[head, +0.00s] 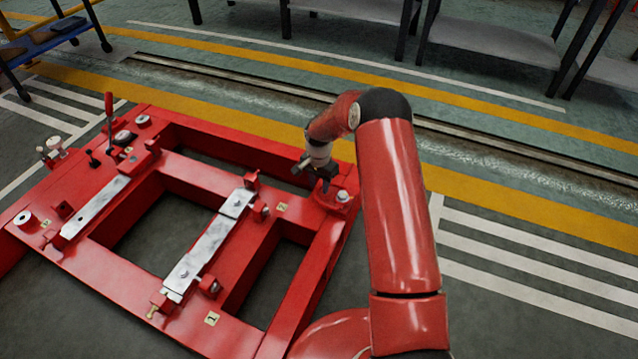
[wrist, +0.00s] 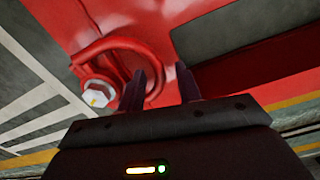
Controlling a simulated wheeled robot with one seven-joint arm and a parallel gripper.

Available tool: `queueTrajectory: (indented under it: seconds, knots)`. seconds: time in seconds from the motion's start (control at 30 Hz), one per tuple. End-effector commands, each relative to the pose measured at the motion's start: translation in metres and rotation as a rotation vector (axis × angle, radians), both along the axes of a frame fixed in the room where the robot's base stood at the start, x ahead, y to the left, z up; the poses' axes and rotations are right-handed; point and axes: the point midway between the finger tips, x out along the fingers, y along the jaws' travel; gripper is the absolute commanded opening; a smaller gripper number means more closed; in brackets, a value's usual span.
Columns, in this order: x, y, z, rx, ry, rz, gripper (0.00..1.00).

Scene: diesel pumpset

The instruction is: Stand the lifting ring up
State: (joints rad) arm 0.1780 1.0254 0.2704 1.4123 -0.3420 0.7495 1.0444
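The lifting ring is a red loop (wrist: 112,44) at the corner of the red frame, seen in the wrist view. It looks laid over, low against the frame, beside a pale hex bolt head (wrist: 98,94). My gripper (wrist: 161,82) is open, its two dark fingers pointing at the frame. The left finger overlaps the loop's opening and the loop's right side shows between the fingers; contact cannot be told. In the head view my gripper (head: 325,186) is low over the frame's far right corner, largely hiding the ring, with the bolt (head: 342,196) just right of it.
The red frame (head: 190,178) has open bays and two pale metal strips (head: 210,243). A red-handled lever (head: 108,106) stands at its far left. Grey tables (head: 490,42) stand at the back. Striped floor (head: 540,270) on the right is clear.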

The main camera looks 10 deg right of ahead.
Motion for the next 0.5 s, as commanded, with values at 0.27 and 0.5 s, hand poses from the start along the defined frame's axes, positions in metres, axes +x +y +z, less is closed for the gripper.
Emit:
queueTrajectory:
  seconds: [0.27, 0.5]
  knots:
    - [0.0, 0.0, 0.0003, 0.0, 0.0, 0.0, 0.0]
    - [0.0004, 0.0003, 0.0005, 0.001, -0.001, 0.001, 0.0]
